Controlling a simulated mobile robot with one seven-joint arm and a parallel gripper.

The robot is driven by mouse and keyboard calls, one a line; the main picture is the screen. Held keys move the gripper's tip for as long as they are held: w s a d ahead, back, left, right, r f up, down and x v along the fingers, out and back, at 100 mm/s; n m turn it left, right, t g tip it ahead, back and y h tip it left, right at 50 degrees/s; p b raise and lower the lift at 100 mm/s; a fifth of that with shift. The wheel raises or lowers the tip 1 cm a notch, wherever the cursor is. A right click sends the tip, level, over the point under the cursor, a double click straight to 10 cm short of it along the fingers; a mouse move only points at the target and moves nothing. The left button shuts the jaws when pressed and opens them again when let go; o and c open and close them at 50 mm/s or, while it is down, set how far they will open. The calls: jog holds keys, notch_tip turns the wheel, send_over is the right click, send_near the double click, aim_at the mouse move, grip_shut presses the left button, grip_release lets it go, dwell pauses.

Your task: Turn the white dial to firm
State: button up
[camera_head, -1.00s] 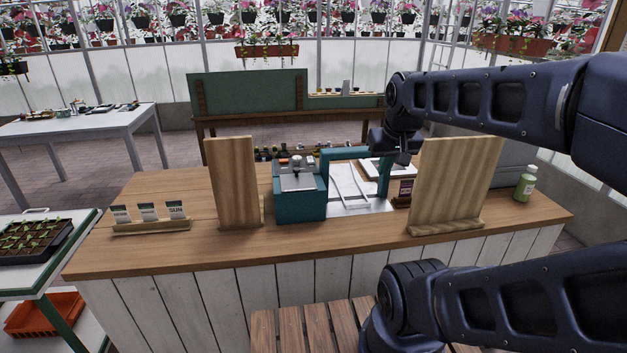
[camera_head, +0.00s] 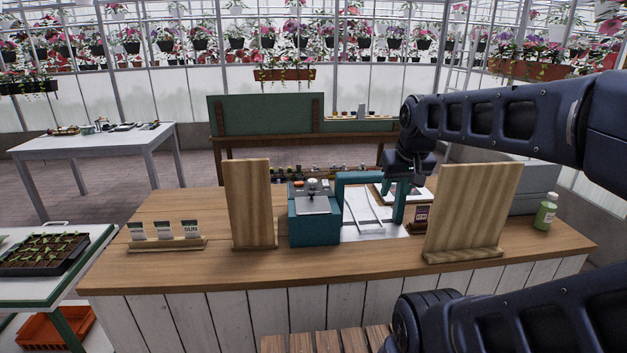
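The teal machine (camera_head: 314,222) stands on the wooden counter, with a metal plate and small controls on top. A small pale, round part (camera_head: 313,184) on its top, near an orange spot, may be the white dial. Its markings are too small to read, so I cannot tell its setting. My arm reaches in from the right. Its end, my gripper (camera_head: 414,172), is above the right side of the machine's teal frame (camera_head: 399,203), well right of the pale part. The fingers cannot be made out, and I see nothing held.
An upright wooden board (camera_head: 249,203) stands left of the machine and another (camera_head: 466,210) stands right. A card holder (camera_head: 166,243) is at the counter's left, and a green bottle (camera_head: 545,212) at its right. The counter's front strip (camera_head: 350,262) is clear.

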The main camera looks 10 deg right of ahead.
jog(key=shift+o, duration=0.6)
jog(key=w+a+r+n, duration=0.1)
jog(key=w+a+n, duration=0.1)
jog(key=w, duration=0.7)
jog(key=shift+a+r+y, duration=0.3)
jog(key=shift+a+r, duration=0.05)
jog(key=shift+r, duration=0.05)
jog(key=n+g+y, duration=0.1)
jog(key=n+y, duration=0.1)
jog(key=n, duration=0.5)
send_near(313, 180)
jog(key=x, duration=0.8)
jog(key=shift+a+f, duration=0.1)
jog(key=c, duration=1)
